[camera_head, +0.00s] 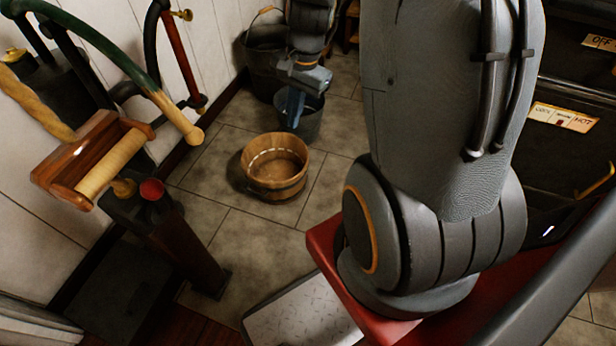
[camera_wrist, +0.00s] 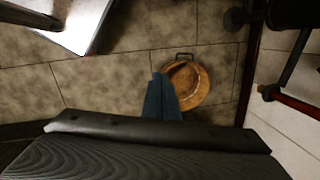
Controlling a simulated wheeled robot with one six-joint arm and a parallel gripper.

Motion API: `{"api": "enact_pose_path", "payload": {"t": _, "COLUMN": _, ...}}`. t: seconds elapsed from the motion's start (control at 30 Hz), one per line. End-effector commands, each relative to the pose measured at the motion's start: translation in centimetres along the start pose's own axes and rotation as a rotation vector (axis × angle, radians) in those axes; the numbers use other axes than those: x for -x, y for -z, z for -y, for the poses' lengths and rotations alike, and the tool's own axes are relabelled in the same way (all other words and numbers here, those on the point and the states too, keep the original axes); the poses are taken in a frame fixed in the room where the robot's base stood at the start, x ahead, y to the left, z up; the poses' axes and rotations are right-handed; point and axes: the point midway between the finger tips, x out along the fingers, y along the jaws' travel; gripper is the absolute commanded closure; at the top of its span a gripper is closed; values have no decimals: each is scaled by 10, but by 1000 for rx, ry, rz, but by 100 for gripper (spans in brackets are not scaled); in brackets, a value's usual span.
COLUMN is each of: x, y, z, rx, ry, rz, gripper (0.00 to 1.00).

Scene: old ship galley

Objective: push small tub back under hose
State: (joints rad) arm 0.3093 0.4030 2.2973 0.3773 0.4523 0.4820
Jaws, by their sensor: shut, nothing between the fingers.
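The small wooden tub (camera_head: 275,168) stands upright on the tiled floor, with pale marks on its inner wall. It also shows in the wrist view (camera_wrist: 194,84), partly covered by my fingers. The green hose (camera_head: 112,52) arches in from the upper left and ends in a wooden nozzle (camera_head: 180,118). In the head picture the tub lies right of and below the nozzle end, apart from it. My gripper (camera_head: 293,120) is shut and empty, pointing down just beyond the tub. Its blue fingertips (camera_wrist: 161,80) overlap the tub's left edge in the wrist view; contact cannot be told.
A grey metal bucket (camera_head: 313,122) stands behind my fingers, and a larger dark bucket (camera_head: 262,62) stands farther back by the wall. A pump stand (camera_head: 180,245) is at the left. Dark stove fronts (camera_head: 570,150) line the right.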

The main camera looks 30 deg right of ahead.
Motion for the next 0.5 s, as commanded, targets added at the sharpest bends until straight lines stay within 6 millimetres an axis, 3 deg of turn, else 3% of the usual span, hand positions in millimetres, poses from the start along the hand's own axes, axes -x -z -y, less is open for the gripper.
{"api": "enact_pose_path", "payload": {"t": 0.03, "x": -30, "y": 18, "z": 1, "rx": -76, "ry": 6, "rz": 4, "gripper": 100}}
{"api": "enact_pose_path", "payload": {"t": 0.5, "x": -214, "y": 153, "z": -8, "rx": -808, "ry": 80, "rz": 24, "gripper": 100}}
